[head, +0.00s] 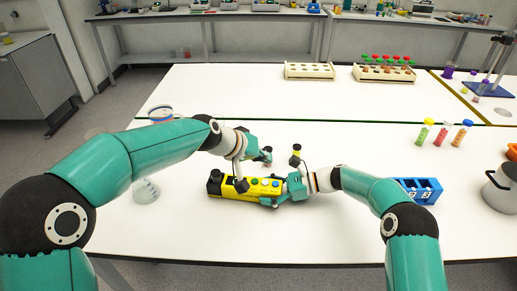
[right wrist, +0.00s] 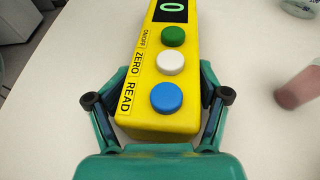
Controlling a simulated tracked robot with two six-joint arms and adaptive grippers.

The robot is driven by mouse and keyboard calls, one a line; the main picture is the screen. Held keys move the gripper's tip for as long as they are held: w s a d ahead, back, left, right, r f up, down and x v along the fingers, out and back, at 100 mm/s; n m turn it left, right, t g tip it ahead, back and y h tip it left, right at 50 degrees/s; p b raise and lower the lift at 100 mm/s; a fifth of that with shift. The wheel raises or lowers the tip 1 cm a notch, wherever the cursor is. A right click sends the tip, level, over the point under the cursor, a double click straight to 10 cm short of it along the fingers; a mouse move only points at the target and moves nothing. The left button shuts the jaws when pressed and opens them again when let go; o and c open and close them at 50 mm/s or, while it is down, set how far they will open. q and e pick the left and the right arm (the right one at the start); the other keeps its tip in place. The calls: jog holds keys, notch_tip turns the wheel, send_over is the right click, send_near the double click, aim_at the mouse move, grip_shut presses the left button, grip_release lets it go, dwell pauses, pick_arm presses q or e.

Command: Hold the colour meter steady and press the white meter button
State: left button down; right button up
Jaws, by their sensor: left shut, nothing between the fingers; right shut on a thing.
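The yellow colour meter (head: 226,187) lies on the white table. In the right wrist view the meter (right wrist: 150,125) shows a display reading 0, a green ON/OFF button (right wrist: 173,37), the white ZERO button (right wrist: 170,62) and a blue READ button (right wrist: 166,97). My right gripper (head: 278,193) is shut on the meter's blue-button end, one finger along each side. In the right wrist view its fingers (right wrist: 158,98) flank the blue button. My left gripper (head: 267,155) is shut and empty, above and behind the meter's button end, apart from the white button (head: 264,182).
A blue rack (head: 418,196) and a metal pot (head: 500,190) stand at right. Several coloured tubes (head: 441,135) stand behind them. Racks (head: 309,70) are at the back. A clear vessel (head: 145,190) stands left of the meter. A blurred reddish object (right wrist: 300,88) shows in the right wrist view.

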jog(key=shift+f, duration=0.1)
jog(key=o, duration=0.9)
jog(key=shift+c, duration=0.2)
jog(key=v, duration=1.1)
jog(key=shift+d, duration=0.45)
